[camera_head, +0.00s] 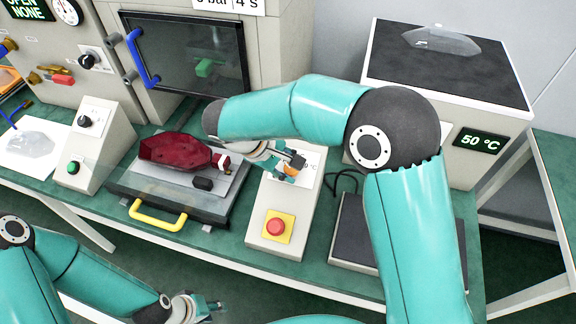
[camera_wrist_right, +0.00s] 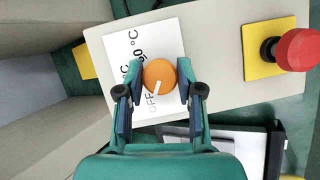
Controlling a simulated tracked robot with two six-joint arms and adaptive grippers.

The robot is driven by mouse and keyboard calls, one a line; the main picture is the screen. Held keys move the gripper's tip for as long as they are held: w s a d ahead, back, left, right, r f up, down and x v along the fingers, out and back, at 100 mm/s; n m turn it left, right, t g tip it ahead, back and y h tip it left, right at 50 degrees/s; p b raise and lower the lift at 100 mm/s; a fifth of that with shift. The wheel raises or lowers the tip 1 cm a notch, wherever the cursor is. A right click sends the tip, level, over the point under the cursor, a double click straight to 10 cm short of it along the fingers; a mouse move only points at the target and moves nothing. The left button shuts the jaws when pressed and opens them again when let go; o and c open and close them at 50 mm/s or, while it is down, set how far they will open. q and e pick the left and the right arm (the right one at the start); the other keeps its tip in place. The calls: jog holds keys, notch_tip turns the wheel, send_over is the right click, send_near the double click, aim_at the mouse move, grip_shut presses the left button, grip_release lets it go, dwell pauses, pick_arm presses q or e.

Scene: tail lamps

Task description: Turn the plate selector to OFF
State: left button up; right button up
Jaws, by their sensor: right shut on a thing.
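The plate selector is an orange knob (camera_wrist_right: 159,72) on a white label plate, on the sloped face of a pale control box (camera_head: 299,205). My right gripper (camera_wrist_right: 160,77) is shut on the knob, one finger on each side. It also shows at the knob in the head view (camera_head: 291,170). In the right wrist view the white pointer mark points down and slightly left, towards the letters OFF. Other label text reads °C and is partly hidden by the fingers. My left gripper (camera_head: 212,305) is at the bottom, away from the box; its jaw opening is too small to judge.
A red button on a yellow square (camera_head: 277,227) sits below the knob on the same box. A red lamp cover (camera_head: 175,150) lies on a plate with a yellow handle (camera_head: 158,216), left of the box. A heater reading 50 °C (camera_head: 482,141) stands at the right.

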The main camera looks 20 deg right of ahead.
jog(key=shift+w+r, duration=0.1)
jog(key=shift+w, duration=0.05)
jog(key=o, duration=1.2)
jog(key=shift+c, duration=0.2)
jog(key=v, duration=1.1)
jog(key=shift+a+r, duration=0.25)
jog(key=shift+r, duration=0.1)
